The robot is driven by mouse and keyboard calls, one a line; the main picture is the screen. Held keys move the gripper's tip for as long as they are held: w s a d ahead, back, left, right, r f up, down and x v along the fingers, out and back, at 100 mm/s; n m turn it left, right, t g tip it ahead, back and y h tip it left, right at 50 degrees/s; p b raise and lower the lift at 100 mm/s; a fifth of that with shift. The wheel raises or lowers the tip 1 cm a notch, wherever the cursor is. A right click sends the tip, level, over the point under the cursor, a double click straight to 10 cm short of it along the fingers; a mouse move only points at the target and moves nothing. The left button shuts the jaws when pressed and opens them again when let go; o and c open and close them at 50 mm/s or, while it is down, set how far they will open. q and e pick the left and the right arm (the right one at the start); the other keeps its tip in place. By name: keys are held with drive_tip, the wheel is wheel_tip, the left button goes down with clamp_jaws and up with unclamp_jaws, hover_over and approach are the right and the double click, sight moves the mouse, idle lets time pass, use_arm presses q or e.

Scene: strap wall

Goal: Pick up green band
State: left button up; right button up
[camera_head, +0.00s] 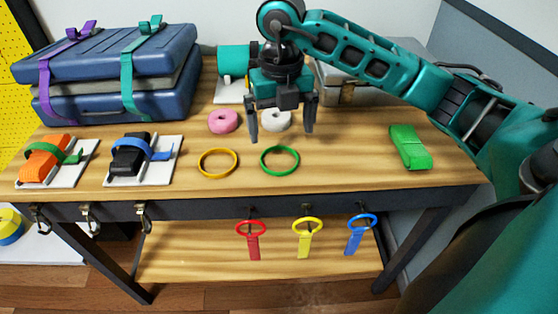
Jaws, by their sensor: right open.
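The green band (280,160) is a thin ring lying flat on the wooden table top, right of a yellow band (217,163). My right gripper (281,130) points down, with its fingers apart and nothing between them. It appears above and slightly behind the green band in the picture, not touching it. My left gripper does not show.
A pink roll (223,121) and the white roll (276,119) sit behind the bands. Strapped blue cases (110,70) stand back left. Red, yellow and blue loops hang from the front edge. Table around the bands is clear.

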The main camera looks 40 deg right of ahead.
sight(279, 161)
drive_tip(key=f, duration=0.6)
drive_tip(key=shift+a+f, duration=0.25)
drive_tip(key=c, duration=0.9)
drive_tip(key=shift+o, duration=0.2)
drive_tip(key=shift+r, duration=0.15)
